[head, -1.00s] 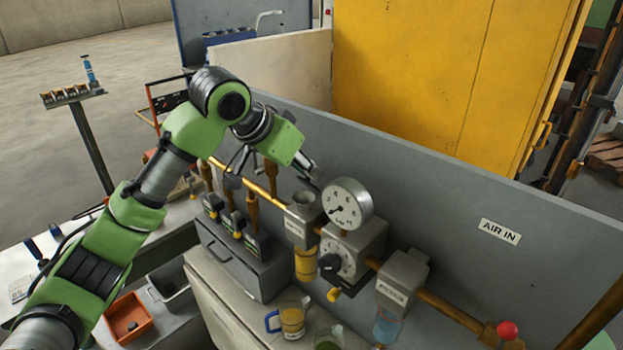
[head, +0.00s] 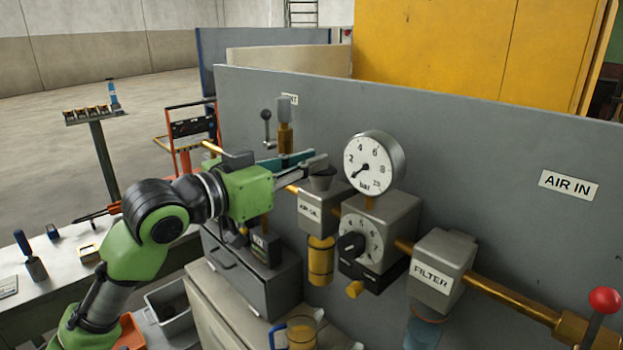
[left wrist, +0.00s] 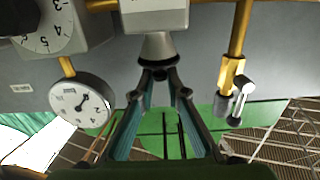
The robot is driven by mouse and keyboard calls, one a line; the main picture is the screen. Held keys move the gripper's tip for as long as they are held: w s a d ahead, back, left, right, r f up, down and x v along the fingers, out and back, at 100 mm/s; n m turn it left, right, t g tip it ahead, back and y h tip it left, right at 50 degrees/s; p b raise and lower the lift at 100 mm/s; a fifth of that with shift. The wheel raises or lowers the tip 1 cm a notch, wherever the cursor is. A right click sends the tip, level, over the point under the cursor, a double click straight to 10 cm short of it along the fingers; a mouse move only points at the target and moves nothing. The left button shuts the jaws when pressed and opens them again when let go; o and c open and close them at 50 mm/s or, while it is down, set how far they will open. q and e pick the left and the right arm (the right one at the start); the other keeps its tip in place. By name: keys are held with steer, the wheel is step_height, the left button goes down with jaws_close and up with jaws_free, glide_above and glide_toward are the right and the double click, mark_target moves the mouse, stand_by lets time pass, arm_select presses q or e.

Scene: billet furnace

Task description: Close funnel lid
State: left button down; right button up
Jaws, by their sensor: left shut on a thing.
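The grey funnel (head: 321,183) stands upright on the AIR-OIL block (head: 312,211) of the pipe line. It also shows, upside down, in the left wrist view (left wrist: 157,46). My left gripper (head: 320,163) comes in from the left at the funnel's top. In the left wrist view its fingers (left wrist: 158,76) are closed together at the funnel's wide mouth, on a small dark part there that seems to be the funnel lid. The fingertips hide most of the lid, so I cannot tell how it sits on the rim. My right gripper is not in view.
A round pressure gauge (head: 374,163) and regulator (head: 378,235) stand close right of the funnel. A brass valve pipe (head: 285,135) rises behind my gripper. The grey panel (head: 470,150) stands behind; the FILTER block (head: 440,268) is farther right.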

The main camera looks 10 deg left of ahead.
arm_select(q)
steer(key=shift+a+f+t+h+b, duration=0.1)
steer(key=shift+f+t+h+b, duration=0.35)
steer(key=shift+b, duration=0.4)
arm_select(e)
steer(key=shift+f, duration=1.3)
arm_select(q)
steer(key=shift+s+r, duration=0.1)
steer(key=shift+r, duration=0.05)
steer(key=c, duration=2)
jaws_free()
steer(key=shift+s+a, duration=0.1)
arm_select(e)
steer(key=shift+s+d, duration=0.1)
arm_select(q)
steer(key=v, duration=1.2)
